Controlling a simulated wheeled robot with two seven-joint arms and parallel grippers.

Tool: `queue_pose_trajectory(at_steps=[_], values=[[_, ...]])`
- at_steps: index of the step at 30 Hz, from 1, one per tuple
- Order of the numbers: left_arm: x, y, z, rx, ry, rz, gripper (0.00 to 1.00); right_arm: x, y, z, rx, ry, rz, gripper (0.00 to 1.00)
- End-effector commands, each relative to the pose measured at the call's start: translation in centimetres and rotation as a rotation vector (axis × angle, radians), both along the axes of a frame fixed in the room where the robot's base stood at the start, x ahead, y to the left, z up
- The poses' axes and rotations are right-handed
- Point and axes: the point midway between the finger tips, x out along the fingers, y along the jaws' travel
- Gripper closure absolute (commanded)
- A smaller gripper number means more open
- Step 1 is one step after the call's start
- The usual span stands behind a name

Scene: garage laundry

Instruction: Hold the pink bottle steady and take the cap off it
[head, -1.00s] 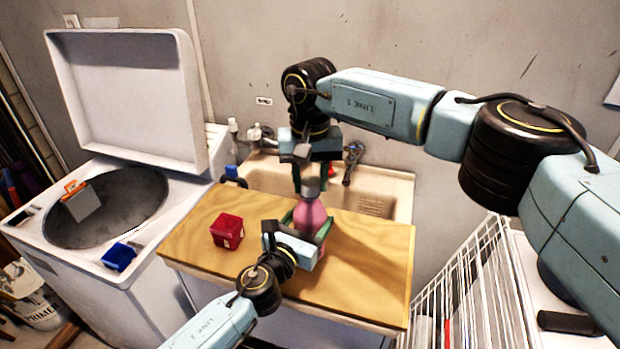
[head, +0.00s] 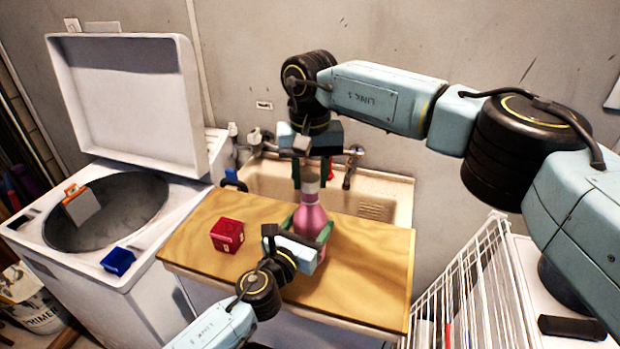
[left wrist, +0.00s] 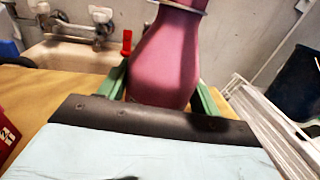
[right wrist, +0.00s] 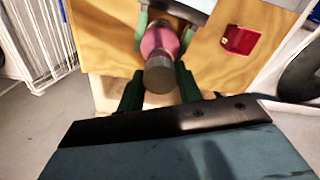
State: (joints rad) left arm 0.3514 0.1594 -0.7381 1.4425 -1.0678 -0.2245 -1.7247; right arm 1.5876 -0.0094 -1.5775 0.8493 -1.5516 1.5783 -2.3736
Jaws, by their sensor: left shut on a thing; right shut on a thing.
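The pink bottle (head: 309,218) stands upright on the wooden board. My left gripper (head: 307,236) is shut around its lower body from the front. In the left wrist view the bottle (left wrist: 165,65) fills the space between the green fingers, and its top is out of frame. The grey cap (head: 310,184) is over the bottle's neck. My right gripper (head: 311,178) points down from above and is shut on the cap. In the right wrist view the cap (right wrist: 159,75) sits between the green fingers, in line with the bottle. I cannot tell whether cap and neck still touch.
The wooden board (head: 375,260) also carries a red box (head: 227,235) left of the bottle. Behind it is a sink (head: 385,195) with taps. An open washer (head: 60,265) with a blue box (head: 118,261) stands left. A white wire rack (head: 465,285) stands right.

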Motion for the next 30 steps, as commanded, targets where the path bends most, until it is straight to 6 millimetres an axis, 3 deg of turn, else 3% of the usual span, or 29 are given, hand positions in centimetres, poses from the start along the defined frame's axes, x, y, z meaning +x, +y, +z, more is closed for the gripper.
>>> queue_pose_trajectory(at_steps=[13,23,30], values=[[-0.1,0.0,-0.2,0.000,0.004,0.000,1.00,0.0,0.0,0.4,0.000,-0.001,0.000,0.92],[-0.1,0.0,-0.2,0.000,0.004,0.000,1.00,0.0,0.0,4.0,0.001,-0.002,0.000,0.92],[-0.1,0.0,-0.2,0.000,0.004,0.000,1.00,0.0,0.0,4.3,0.000,0.000,0.000,0.92]])
